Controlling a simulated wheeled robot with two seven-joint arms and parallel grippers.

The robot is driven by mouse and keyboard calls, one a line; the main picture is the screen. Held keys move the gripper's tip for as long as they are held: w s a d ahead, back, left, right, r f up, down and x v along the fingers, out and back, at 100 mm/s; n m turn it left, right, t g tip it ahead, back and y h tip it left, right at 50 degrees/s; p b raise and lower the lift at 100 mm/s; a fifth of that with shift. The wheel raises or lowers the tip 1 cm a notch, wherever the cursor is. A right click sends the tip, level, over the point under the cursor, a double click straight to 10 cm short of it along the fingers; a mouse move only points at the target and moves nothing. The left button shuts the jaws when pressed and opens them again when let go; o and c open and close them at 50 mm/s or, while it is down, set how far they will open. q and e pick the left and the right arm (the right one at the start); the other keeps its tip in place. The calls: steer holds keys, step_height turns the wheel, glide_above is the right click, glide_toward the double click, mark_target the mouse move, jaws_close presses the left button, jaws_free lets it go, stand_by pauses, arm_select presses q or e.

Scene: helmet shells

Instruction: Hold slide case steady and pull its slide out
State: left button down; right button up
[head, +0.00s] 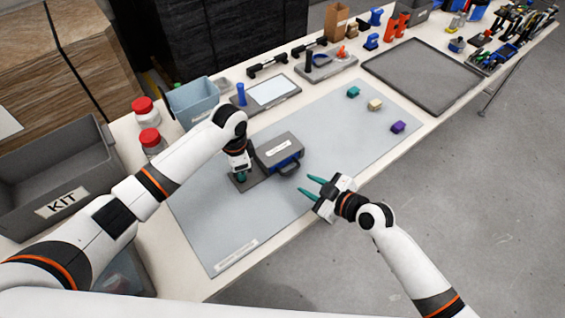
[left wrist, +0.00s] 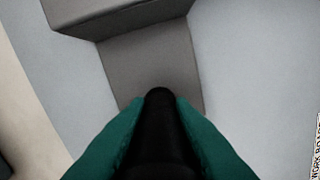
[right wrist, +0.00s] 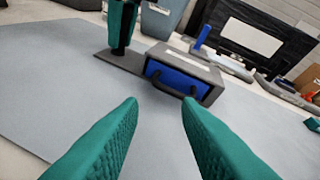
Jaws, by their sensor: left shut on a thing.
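The slide case is a grey box (head: 279,148) with a white label, lying on the mat. Its blue slide (right wrist: 179,79) has a dark loop handle (right wrist: 181,92) and sits inside the case's front opening. A flat grey plate extends from the case's left side and carries a black upright post (left wrist: 160,125). My left gripper (head: 241,174) is shut on this post, with teal fingers on both sides of it. My right gripper (head: 310,188) is open and empty, a short way right of the case. Its fingers (right wrist: 160,105) point toward the handle, apart from it.
The grey-blue mat (head: 215,215) is clear in front of the case. Teal, cream and purple blocks (head: 398,127) lie at the mat's far right. A KIT bin (head: 60,205), red-lidded jars (head: 147,110) and a light blue bin (head: 195,100) stand at left. An empty grey tray (head: 423,75) lies beyond.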

mark_target(290, 171)
steer(key=w+a+r+n+g+h, duration=0.1)
steer(key=a+n, duration=0.1)
steer(key=w+a+r+n+g, duration=0.1)
steer(key=n+g, duration=0.1)
steer(key=n, duration=0.1)
steer(key=w+a+r+n+g+h, duration=0.1)
steer(key=a+n, duration=0.1)
steer(key=shift+w+a+g+h, duration=0.15)
steer(key=shift+a+g+h, duration=0.15)
steer(key=shift+g, duration=0.1)
step_height(290, 171, up, 8)
steer(key=w+d+n+g+h, duration=0.1)
steer(key=w+n+g+h, duration=0.1)
steer(key=n+h, duration=0.35)
steer(key=shift+h, duration=0.25)
steer(key=f, duration=0.8)
steer(key=w+a+f, duration=0.1)
steer(key=f, duration=0.3)
jaws_close()
